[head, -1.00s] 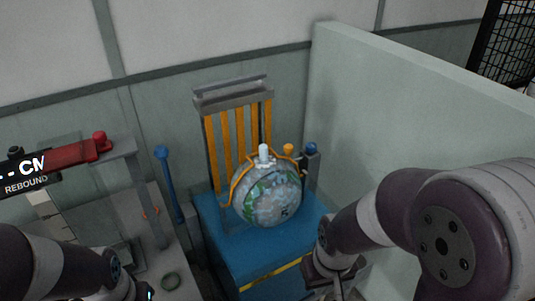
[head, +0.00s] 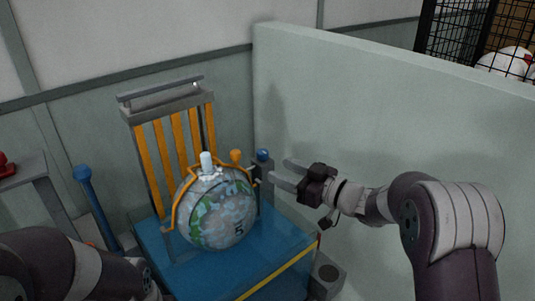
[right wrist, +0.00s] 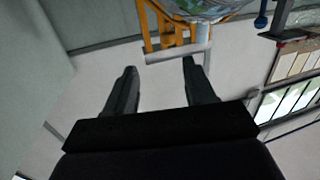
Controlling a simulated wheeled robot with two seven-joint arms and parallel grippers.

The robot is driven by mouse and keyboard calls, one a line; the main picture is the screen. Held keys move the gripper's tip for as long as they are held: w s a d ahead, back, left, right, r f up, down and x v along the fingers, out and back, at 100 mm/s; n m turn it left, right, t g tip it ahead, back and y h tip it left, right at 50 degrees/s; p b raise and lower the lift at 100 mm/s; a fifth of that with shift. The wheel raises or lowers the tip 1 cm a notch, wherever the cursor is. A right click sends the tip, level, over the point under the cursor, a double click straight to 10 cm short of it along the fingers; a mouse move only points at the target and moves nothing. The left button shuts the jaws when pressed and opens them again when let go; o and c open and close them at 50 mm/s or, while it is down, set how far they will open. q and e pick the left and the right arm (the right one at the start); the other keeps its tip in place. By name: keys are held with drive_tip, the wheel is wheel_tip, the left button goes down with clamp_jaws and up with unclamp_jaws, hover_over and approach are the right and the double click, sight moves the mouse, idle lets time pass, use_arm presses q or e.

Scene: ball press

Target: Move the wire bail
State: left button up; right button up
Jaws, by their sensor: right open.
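The orange wire bail (head: 178,196) curves around the left and top of a patterned grey-green ball (head: 218,222) with a white stem on top. The ball sits on the blue press base (head: 270,262), in front of an upright rack of orange slats. My right gripper (head: 280,172) is open and empty, to the right of the ball near a dark post. In the right wrist view its two fingers (right wrist: 160,75) are apart, with a grey bar (right wrist: 175,52) and orange parts just beyond them. My left arm shows at lower left; its gripper is not visible.
A blue-topped lever (head: 82,175) stands left of the press. A blue knob (head: 263,155) and an orange knob (head: 236,156) are behind the ball. A pale partition wall (head: 370,130) runs close behind my right arm.

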sight(239, 153)
drive_tip(key=shift+y, duration=0.4)
drive_tip(key=x, duration=0.8)
drive_tip(key=s+a+x, duration=0.1)
drive_tip(key=x, duration=0.4)
drive_tip(key=shift+d+r+p, duration=0.1)
drive_tip(key=shift+r+p, duration=0.2)
drive_tip(key=shift+s, duration=0.1)
clamp_jaws()
